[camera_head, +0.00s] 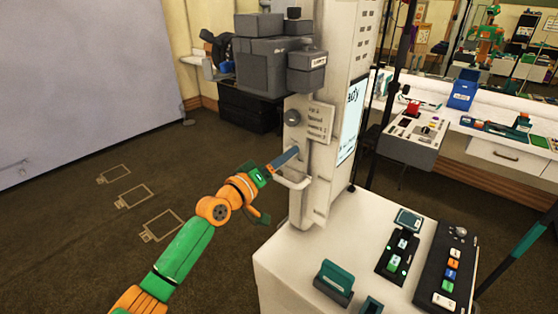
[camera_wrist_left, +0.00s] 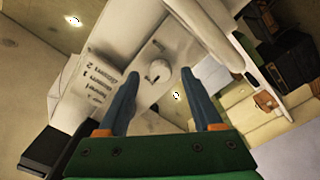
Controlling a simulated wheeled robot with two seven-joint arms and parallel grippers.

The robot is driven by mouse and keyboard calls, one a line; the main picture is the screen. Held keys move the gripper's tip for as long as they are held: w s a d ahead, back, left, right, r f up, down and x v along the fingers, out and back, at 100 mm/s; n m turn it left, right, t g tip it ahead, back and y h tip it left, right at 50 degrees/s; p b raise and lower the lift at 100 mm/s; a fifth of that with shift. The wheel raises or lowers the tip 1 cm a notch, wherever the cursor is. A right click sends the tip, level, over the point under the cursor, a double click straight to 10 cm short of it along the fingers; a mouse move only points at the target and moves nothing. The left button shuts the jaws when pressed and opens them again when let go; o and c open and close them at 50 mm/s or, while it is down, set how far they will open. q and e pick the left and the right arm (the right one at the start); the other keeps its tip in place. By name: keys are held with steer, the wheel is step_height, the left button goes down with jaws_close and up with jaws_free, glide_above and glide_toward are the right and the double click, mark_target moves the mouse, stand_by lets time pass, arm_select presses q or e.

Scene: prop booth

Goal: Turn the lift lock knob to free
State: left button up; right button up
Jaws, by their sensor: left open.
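The lift lock knob (camera_wrist_left: 158,74) is a small pale round knob on the white column, with a dark mark on its face. In the left wrist view it shows between my two blue fingertips; I cannot tell whether they touch it. In the head view my left gripper (camera_head: 288,157) is at the column's face, just above a white bar handle (camera_head: 292,183), and its fingers largely hide the knob. It is open, with nothing held. The label plate (camera_head: 318,122) is above; its wording is too small to read surely. My right gripper is not in view.
Grey boxes (camera_head: 268,65) are mounted higher up. A white cabinet top (camera_head: 330,258) with button panels (camera_head: 448,270) lies right of the arm. Open floor (camera_head: 80,215) lies to the left.

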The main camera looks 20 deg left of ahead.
arm_select(q)
steer(key=v, duration=0.6)
steer(key=shift+s, duration=0.3)
steer(key=s+a+f+g+y, duration=0.1)
steer(key=a+f+g+y, duration=0.1)
steer(key=f, duration=0.8)
steer(key=s+a+f+g+y, duration=0.1)
steer(key=a+f+g+y, duration=0.1)
steer(key=f, duration=0.8)
steer(key=s+f+m+g+y, duration=0.15)
steer(key=s+f, duration=0.25)
steer(key=f, duration=0.4)
steer(key=s+f+g, duration=0.2)
steer(key=s+f, duration=0.3)
steer(key=f, duration=0.3)
steer(key=s+d+f+m+g, duration=0.1)
steer(key=s+f, duration=0.4)
steer(key=s, duration=0.6)
steer(key=s+d+f+m+g, duration=0.2)
steer(key=s+f+g, duration=0.3)
steer(key=s, duration=0.6)
steer(key=s+d+f+m+g, duration=0.2)
steer(key=s+f, duration=0.4)
steer(key=s, duration=0.5)
steer(key=shift+f+m+g+y, duration=0.35)
steer(key=shift+m+g+y, duration=0.1)
steer(key=shift+m, duration=0.2)
